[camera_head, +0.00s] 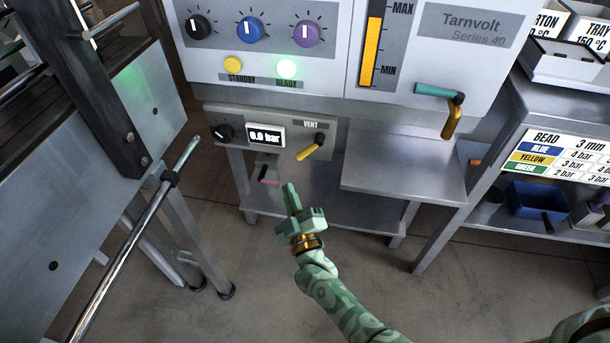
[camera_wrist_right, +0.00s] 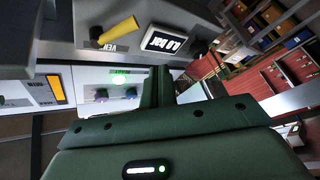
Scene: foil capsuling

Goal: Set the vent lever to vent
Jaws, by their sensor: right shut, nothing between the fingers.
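The vent lever (camera_head: 310,148) is a short yellow handle on a dark pivot, under the VENT label on the grey lower panel (camera_head: 220,113). It slants down to the left from its pivot. In the right wrist view the yellow lever (camera_wrist_right: 118,32) shows near the top, beside the VENT label. My right gripper (camera_head: 290,188), green, is shut and empty, below and slightly left of the lever and apart from it. Its closed fingers (camera_wrist_right: 158,82) also show in the wrist view. My left gripper is in neither view.
A pressure display (camera_head: 266,136) reading 0.0 bar and a black knob (camera_head: 222,132) sit left of the lever. A red-tipped part (camera_head: 270,182) juts below the panel. A metal shelf (camera_head: 405,170) stands right. A long metal rod (camera_head: 135,238) crosses at left.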

